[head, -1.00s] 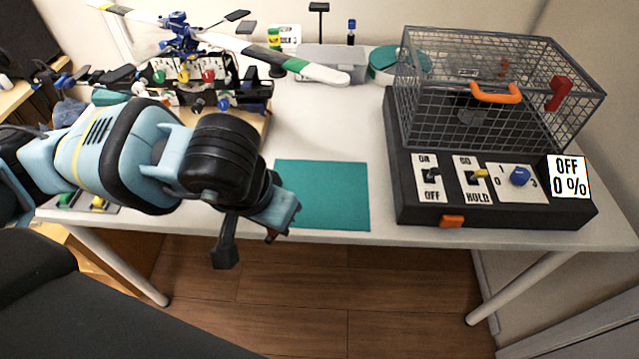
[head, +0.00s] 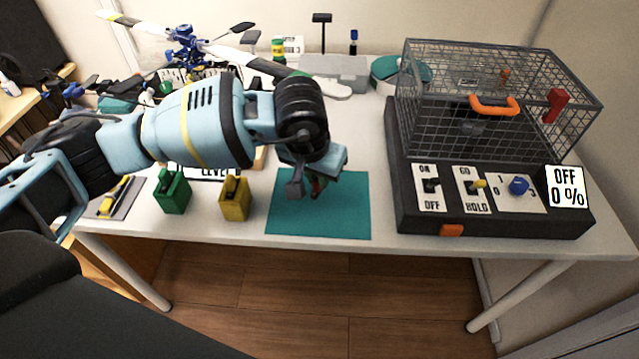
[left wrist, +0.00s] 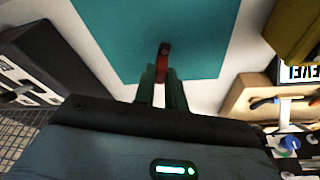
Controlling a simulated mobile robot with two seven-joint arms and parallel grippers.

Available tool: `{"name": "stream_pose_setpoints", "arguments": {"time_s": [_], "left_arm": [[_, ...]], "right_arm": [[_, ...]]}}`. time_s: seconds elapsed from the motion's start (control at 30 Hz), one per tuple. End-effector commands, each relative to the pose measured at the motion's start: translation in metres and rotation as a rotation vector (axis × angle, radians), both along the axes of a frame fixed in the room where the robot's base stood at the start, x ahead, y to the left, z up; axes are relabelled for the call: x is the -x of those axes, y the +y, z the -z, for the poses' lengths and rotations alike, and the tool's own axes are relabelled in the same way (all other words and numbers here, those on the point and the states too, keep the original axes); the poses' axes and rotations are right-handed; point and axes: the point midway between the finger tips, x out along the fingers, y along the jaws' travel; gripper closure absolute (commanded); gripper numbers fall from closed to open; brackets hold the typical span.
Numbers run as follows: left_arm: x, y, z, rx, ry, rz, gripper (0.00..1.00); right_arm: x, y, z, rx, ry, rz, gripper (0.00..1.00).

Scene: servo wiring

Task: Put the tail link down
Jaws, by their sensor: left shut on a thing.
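My left gripper (head: 309,188) is over the left part of the teal mat (head: 345,215) at the table's front. It is shut on a small red tail link (head: 317,186), mostly hidden by the fingers in the head view. In the left wrist view the red tail link (left wrist: 163,56) sticks out beyond the fingertips (left wrist: 162,78), with the teal mat (left wrist: 195,30) behind it. I cannot tell whether the link touches the mat. The right gripper is not in view.
A black box with a wire cage (head: 495,215) stands right of the mat. A yellow container (head: 234,200) and a green container (head: 173,192) stand to its left. A model helicopter (head: 190,45) is behind my left arm. The mat's right half is clear.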

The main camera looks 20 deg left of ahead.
Motion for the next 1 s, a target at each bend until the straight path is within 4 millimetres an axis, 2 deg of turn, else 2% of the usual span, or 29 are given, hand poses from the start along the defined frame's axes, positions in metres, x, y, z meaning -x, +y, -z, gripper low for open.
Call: {"name": "stream_pose_setpoints", "arguments": {"time_s": [0.17, 0.3, 0.4, 0.8, 0.83, 0.97, 1.0], "left_arm": [[-0.009, -0.002, 0.002, 0.001, 0.000, 0.000, 1.00], [-0.007, -0.002, 0.025, 0.000, 0.003, -0.001, 1.00], [-0.008, -0.001, 0.034, 0.000, 0.000, -0.001, 1.00], [-0.008, -0.001, 0.040, 0.000, 0.001, 0.000, 1.00], [-0.008, -0.001, 0.040, 0.000, 0.000, 0.000, 0.84], [-0.008, -0.001, 0.039, 0.000, 0.000, 0.000, 0.67], [-0.008, -0.001, 0.039, 0.000, 0.000, 0.000, 0.66]], "right_arm": [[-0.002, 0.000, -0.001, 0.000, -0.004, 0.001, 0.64], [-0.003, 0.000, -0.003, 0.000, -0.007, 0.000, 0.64], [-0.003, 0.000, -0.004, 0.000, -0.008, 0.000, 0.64], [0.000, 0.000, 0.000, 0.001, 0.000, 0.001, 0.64], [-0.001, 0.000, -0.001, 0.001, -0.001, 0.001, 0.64], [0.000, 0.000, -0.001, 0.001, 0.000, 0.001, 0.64], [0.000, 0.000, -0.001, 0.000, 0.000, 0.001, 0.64]]}}
